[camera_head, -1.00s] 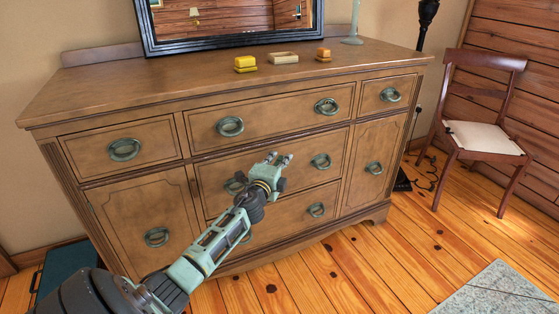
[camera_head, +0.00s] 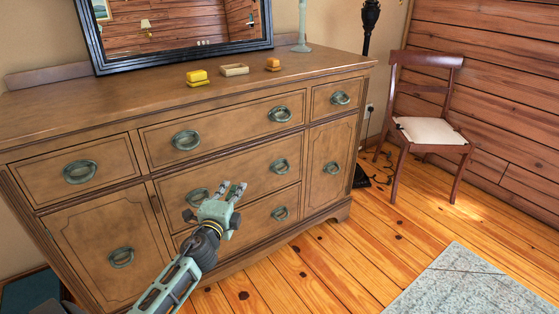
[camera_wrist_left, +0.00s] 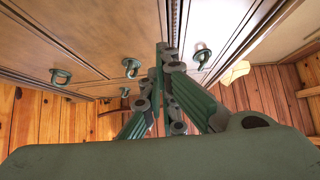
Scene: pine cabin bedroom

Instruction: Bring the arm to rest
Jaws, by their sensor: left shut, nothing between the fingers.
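My left gripper (camera_head: 236,192) is in front of the wooden dresser (camera_head: 70,102), near its middle drawers. Its green and grey fingers are together with nothing between them; they also show in the left wrist view (camera_wrist_left: 161,75). The gripper overlaps part of the dresser front in the head view; I cannot tell how wide the gap is. My left arm comes in from the lower left. My right gripper is not in view.
A yellow block (camera_head: 197,78), a small tray (camera_head: 234,70) and an orange block (camera_head: 273,64) are on the dresser top before a mirror (camera_head: 180,46). A chair (camera_head: 427,131) stands at right. Wood floor (camera_head: 380,225) and a grey rug (camera_head: 465,285) lie open.

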